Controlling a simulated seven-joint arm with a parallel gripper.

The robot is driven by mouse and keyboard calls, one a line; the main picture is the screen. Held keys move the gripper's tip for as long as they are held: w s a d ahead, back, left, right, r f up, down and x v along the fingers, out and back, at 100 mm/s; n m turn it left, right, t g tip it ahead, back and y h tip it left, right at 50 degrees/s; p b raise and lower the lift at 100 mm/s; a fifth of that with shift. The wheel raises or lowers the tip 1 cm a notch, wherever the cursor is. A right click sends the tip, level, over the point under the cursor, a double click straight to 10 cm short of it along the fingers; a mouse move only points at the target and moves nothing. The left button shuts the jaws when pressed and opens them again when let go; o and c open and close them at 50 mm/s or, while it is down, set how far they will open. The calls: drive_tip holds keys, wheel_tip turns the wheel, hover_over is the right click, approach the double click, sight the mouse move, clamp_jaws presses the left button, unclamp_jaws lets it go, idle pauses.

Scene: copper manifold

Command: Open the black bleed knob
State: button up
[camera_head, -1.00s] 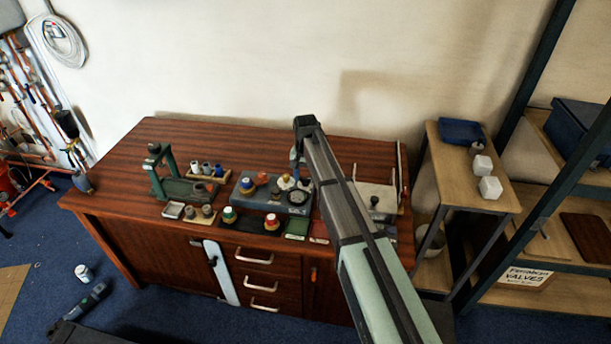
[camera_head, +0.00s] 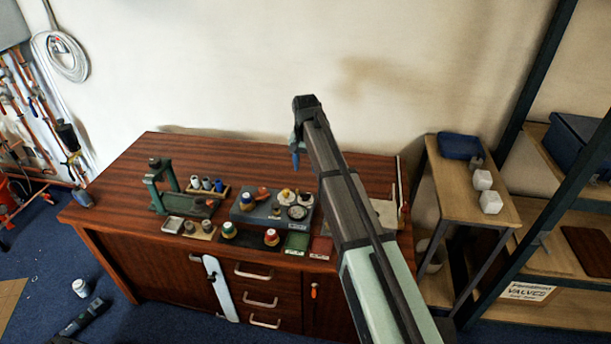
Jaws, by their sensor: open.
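A grey manifold block (camera_head: 241,217) stands on the wooden bench. On its top are a blue knob (camera_head: 247,200), an orange-red handle (camera_head: 263,193), a cream knob (camera_head: 285,195) and a round gauge (camera_head: 297,212). A small dark knob-like part (camera_head: 276,208) sits near the gauge; I cannot tell for sure whether it is the black bleed knob. My gripper (camera_head: 296,164) points down, open, above and behind the block's right side, apart from it. Its fingers are small in view, and my arm hides the bench to the right.
A green press-like stand (camera_head: 160,184) and a rack of small bottles (camera_head: 207,184) stand left of the block. A side shelf (camera_head: 455,190) is at the right.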

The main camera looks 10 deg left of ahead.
drive_tip(key=shift+r, duration=1.15)
